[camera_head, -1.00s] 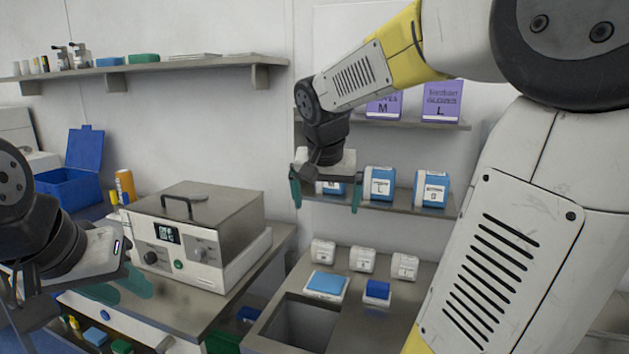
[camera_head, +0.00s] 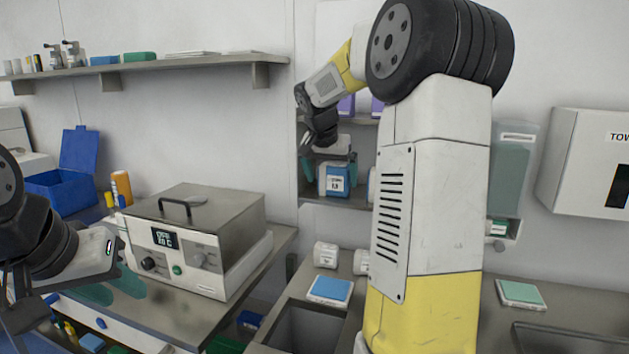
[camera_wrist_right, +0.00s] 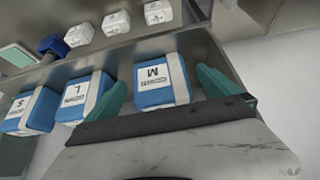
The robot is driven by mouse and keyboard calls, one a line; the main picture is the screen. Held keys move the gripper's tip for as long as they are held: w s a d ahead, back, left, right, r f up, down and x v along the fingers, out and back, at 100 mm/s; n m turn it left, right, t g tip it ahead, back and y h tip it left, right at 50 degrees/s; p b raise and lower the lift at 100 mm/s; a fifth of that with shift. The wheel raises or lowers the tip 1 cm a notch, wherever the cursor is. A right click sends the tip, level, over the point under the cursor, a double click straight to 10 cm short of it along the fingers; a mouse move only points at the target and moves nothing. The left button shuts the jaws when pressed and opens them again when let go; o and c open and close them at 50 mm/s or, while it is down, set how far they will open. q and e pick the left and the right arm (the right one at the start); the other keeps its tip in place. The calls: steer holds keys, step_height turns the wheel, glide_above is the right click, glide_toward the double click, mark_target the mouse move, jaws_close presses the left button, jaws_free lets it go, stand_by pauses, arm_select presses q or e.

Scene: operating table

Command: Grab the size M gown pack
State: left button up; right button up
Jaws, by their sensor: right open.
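The size M gown pack (camera_head: 335,180) is a blue pack with a white label marked M on the middle wall shelf. It also shows in the right wrist view (camera_wrist_right: 163,82), with its label upside down. My right gripper (camera_head: 329,168) is open at the pack. In the right wrist view its two teal fingers (camera_wrist_right: 163,90) stand on either side of the pack, and I see no clear grip on it. My left gripper (camera_head: 112,287) hangs at the left near the bench with its teal fingers overlapping, so its opening is unclear.
Similar blue packs marked L (camera_wrist_right: 84,97) and S (camera_wrist_right: 32,110) stand beside the M pack. Purple glove boxes (camera_head: 346,106) are on the shelf above. A metal device (camera_head: 205,240) stands on the bench. White packs (camera_head: 326,254) lie on the counter below.

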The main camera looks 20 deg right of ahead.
mark_target(335, 178)
steer(key=shift+w+d, duration=0.95)
steer(key=shift+w, duration=0.25)
steer(key=shift+x, duration=1.5)
steer(key=c, duration=1.5)
steer(key=shift+c, duration=0.2)
steer(key=shift+r, duration=0.1)
